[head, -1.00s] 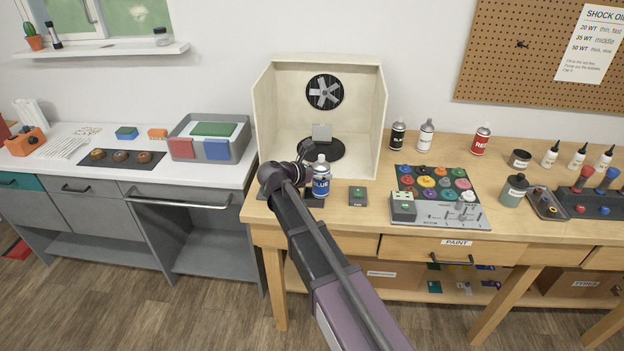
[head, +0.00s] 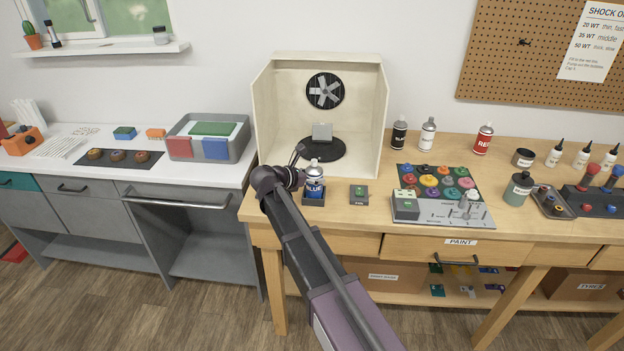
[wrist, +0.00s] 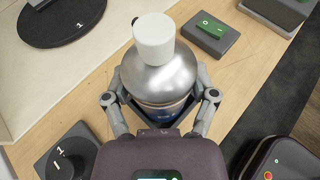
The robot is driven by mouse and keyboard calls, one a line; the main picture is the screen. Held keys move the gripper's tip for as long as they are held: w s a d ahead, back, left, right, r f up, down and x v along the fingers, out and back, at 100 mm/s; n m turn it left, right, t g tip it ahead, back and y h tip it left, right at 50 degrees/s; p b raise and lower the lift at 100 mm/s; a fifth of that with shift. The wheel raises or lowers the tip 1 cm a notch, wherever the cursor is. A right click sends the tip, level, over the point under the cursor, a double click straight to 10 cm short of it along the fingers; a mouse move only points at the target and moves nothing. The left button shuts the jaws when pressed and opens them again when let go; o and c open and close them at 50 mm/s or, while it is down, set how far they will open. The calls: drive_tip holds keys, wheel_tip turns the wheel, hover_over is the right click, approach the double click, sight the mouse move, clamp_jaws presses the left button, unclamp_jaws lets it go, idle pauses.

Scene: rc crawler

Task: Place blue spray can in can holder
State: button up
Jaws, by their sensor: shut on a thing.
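The blue spray can (head: 314,187), with a white cap and a silver top, stands upright at the front of the wooden bench. Its lower part sits within the dark, square can holder (head: 314,202), whose front wall covers the can's base. I cannot tell whether the can rests on the holder's floor. My gripper (head: 300,179) reaches it from the left and is shut on it. In the wrist view the two fingers of my gripper (wrist: 160,103) clasp the can's sides below its silver shoulder (wrist: 158,75). The holder is largely hidden there by can and gripper.
A pale spray booth (head: 262,120) with a fan and a dark turntable (head: 335,154) stands behind. A small switch box (head: 358,194) with a green button sits right of the holder.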

drive_tip(key=shift+f, duration=0.2)
drive_tip(key=o, duration=1.1)
drive_tip(key=shift+o, duration=0.2)
drive_tip(key=shift+r, duration=0.15)
drive_tip(key=shift+r, duration=0.15)
drive_tip(key=p+v, duration=0.4)
drive_tip(key=v, duration=0.8)
drive_tip(key=shift+p, duration=0.3)
drive_tip(key=shift+d, duration=0.1)
